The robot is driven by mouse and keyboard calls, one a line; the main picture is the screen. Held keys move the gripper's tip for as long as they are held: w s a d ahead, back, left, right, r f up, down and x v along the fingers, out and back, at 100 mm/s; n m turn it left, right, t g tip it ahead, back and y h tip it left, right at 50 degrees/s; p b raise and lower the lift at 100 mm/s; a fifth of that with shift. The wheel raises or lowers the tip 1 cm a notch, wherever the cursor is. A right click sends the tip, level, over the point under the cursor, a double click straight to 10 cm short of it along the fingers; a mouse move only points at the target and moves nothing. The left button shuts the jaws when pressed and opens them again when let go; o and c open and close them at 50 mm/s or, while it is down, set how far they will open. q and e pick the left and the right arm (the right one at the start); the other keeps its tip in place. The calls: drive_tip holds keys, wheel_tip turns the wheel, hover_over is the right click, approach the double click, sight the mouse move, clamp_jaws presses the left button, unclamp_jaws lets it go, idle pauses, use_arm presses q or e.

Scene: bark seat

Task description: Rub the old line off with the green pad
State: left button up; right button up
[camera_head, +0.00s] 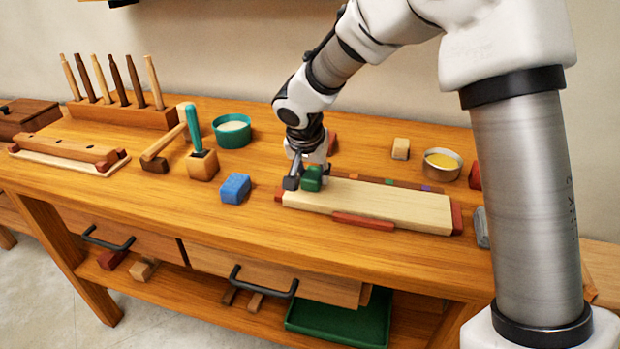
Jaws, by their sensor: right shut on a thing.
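The green pad (313,176) is in my right gripper (304,180), whose fingers are shut on it. The pad is at the left end of a pale wooden board (390,206), low over its top face; I cannot tell whether it touches. The board lies on the bench between reddish end blocks, with a red strip (362,221) along its front edge. No line can be made out on the board's visible face; the gripper and pad hide part of its left end. My left gripper is not in view.
A blue block (236,188) sits left of the board. A teal bowl (232,131), a teal-handled tool (194,130) in a wooden block and a mallet-like tool (164,142) stand farther left. The bench front (250,225) is clear.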

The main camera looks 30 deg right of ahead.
drive_tip(key=shift+w+d, duration=0.1)
drive_tip(key=shift+d, duration=0.05)
drive_tip(key=shift+s+a+f+b, duration=0.15)
drive_tip(key=shift+s+a+b, duration=0.3)
drive_tip(key=shift+a, duration=0.1)
drive_tip(key=shift+s+a, duration=0.6)
drive_tip(key=shift+a, duration=0.05)
wheel_tip(320, 180, up, 6)
drive_tip(key=p, duration=0.4)
drive_tip(key=shift+w, duration=0.1)
